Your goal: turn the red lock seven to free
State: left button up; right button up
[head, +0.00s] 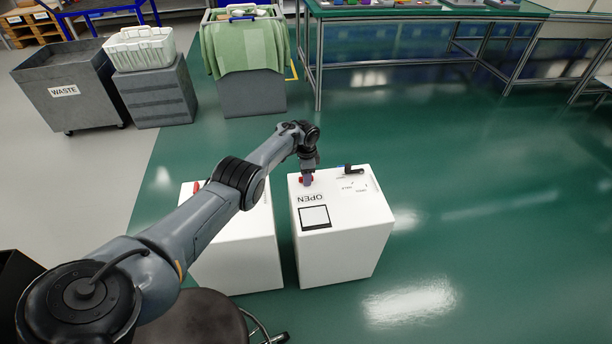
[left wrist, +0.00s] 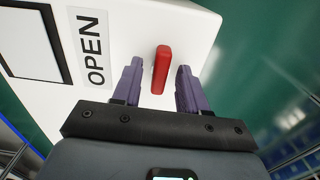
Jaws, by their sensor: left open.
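A red lock handle (left wrist: 161,70) sits on the top face of a white cabinet (head: 340,250), beside an OPEN label (left wrist: 92,48). In the left wrist view the handle stands nearly upright in the picture, tilted slightly. My left gripper (left wrist: 157,88) is open, with one purple finger on each side of the red handle and a gap visible on both sides. In the head view the left gripper (head: 307,180) is at the cabinet's upper left corner, partly covering the red handle. My right gripper is in neither view.
A second white cabinet (head: 240,250) stands to the left, partly behind my arm, with a red part (head: 197,187) on it. A black handle (head: 354,170) is at the first cabinet's far edge. Green floor (head: 480,230) to the right is clear.

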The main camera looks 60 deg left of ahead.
pick_arm(q)
notch_tip(320, 180, up, 11)
jog(key=p, duration=0.8)
jog(key=shift+f, duration=0.15)
jog(key=shift+p, duration=0.3)
